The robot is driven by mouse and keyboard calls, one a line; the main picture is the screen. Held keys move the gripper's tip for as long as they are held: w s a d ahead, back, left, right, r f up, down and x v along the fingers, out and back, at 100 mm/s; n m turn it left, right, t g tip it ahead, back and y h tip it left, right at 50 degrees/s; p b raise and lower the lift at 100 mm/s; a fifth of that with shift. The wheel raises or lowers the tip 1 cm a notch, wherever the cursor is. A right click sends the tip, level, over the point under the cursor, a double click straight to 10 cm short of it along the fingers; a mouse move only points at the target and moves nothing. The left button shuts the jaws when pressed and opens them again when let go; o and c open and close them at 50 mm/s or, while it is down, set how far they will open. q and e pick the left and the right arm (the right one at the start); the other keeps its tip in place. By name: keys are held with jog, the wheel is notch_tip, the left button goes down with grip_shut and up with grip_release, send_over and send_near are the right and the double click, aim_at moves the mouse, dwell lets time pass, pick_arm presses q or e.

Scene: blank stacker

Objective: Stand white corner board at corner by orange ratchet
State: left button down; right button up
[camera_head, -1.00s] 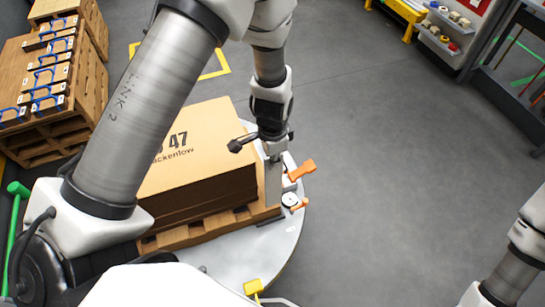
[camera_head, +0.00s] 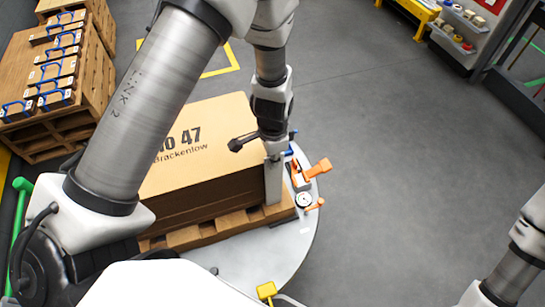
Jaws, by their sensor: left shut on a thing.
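My left gripper (camera_head: 276,150) is shut on the pale, upright corner board (camera_head: 273,183), holding its top end. The board stands along the right-hand near vertical edge of the large brown carton (camera_head: 205,140). Its lower end is at the pallet (camera_head: 225,222), close to the pallet's right corner; I cannot tell whether it touches the pallet or the carton. The orange ratchet (camera_head: 318,168) is just right of the board, by the turntable's edge. The gripper and wrist hide the carton's top corner there. My right arm shows at the lower right, its gripper out of frame.
The carton and pallet sit on a round pale turntable (camera_head: 290,245). A small white dial (camera_head: 304,200) with an orange part is near the ratchet. A yellow piece (camera_head: 266,290) is at the front. Stacked pallets with blue-handled items (camera_head: 52,70) stand left. Right-hand floor is clear.

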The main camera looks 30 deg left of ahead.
pick_arm(q)
jog(key=shift+a, duration=0.15)
jog(key=shift+f, duration=0.25)
jog(key=c, duration=1.2)
grip_release()
jog(key=shift+r, duration=0.1)
